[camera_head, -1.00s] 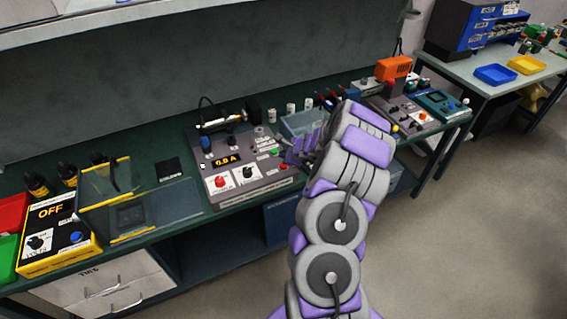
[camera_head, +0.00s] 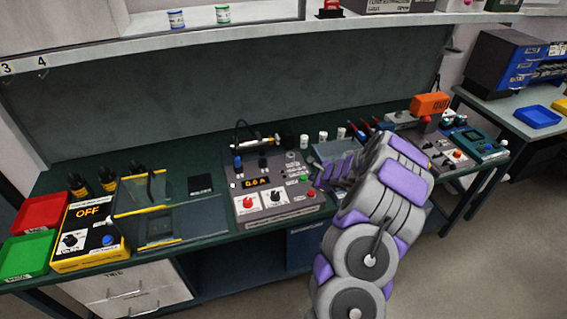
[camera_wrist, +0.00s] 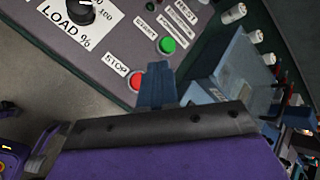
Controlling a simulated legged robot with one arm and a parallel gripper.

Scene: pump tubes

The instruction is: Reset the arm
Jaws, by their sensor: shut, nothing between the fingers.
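My arm rises from the bottom right of the head view in purple and grey links. My gripper (camera_head: 325,180) is at its end, above the bench's front right of the control panel. In the wrist view my gripper (camera_wrist: 157,75) is shut and empty, with its fingertips together. The grey control panel (camera_head: 285,207) shows a "0.6 A" display, a red knob and a white-backed knob. In the wrist view the panel (camera_wrist: 100,45) has a red STOP button (camera_wrist: 137,80) just left of the fingertips and a green START button (camera_wrist: 167,45) beyond them.
A blue-grey bin (camera_wrist: 225,75) stands close right of my gripper. White vials (camera_head: 323,137) stand behind it. A yellow-black "OFF" box (camera_head: 88,232), a clear-shielded station (camera_head: 140,192), and red (camera_head: 40,213) and green (camera_head: 27,255) trays lie left. An orange device (camera_head: 430,103) stands right.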

